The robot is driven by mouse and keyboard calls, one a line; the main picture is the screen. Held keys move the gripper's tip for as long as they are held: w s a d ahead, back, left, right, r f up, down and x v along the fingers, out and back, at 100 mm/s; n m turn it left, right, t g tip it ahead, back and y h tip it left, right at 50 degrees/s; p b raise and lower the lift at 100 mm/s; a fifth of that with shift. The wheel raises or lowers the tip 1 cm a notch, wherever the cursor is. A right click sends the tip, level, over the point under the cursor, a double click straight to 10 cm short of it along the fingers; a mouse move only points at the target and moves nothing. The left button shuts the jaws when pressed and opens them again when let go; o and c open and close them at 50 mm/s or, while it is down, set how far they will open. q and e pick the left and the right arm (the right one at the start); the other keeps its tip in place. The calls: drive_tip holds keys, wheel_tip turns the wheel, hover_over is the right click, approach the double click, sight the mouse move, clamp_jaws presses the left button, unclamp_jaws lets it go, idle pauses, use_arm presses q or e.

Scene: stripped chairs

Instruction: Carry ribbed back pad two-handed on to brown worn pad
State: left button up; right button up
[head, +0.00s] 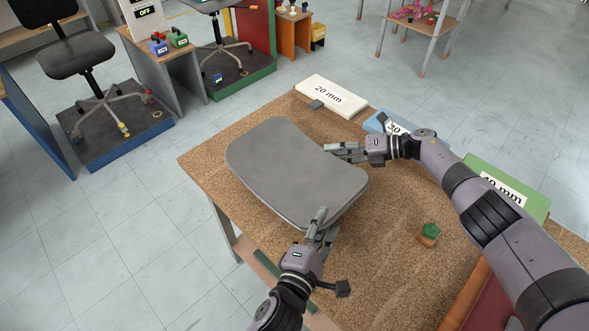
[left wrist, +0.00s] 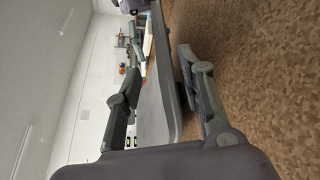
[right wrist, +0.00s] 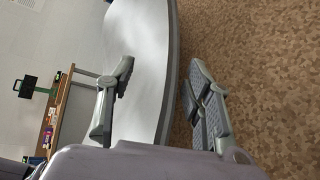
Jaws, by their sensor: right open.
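A grey back pad (head: 296,172) with rounded corners lies flat over the cork-topped table; I see no ribs on its upper face. My left gripper (head: 322,226) is at its near edge, with fingers apart above and below the rim (left wrist: 165,90). My right gripper (head: 338,152) is at its right-hand far edge, also open, with the rim (right wrist: 160,75) between its fingers. Neither gripper visibly clamps the pad. I cannot identify the brown worn pad; a reddish-brown surface (head: 483,303) shows at lower right, partly cut off.
On the cork table (head: 390,255) are a white "20 mm" block (head: 331,96), a blue block (head: 378,122), a green block (head: 508,187) and a small green-topped piece (head: 429,233). Cork right of the pad is mostly clear. Chairs stand on low platforms behind.

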use_arm(q)
drive_tip(key=shift+x, duration=1.15)
use_arm(e)
drive_tip(key=shift+x, duration=1.1)
use_arm(q)
drive_tip(key=shift+c, duration=0.5)
use_arm(e)
drive_tip(key=shift+c, duration=0.4)
use_arm(q)
drive_tip(key=c, duration=0.7)
use_arm(e)
drive_tip(key=c, duration=0.7)
use_arm(q)
clamp_jaws()
use_arm(e)
clamp_jaws()
drive_tip(key=shift+s, duration=0.1)
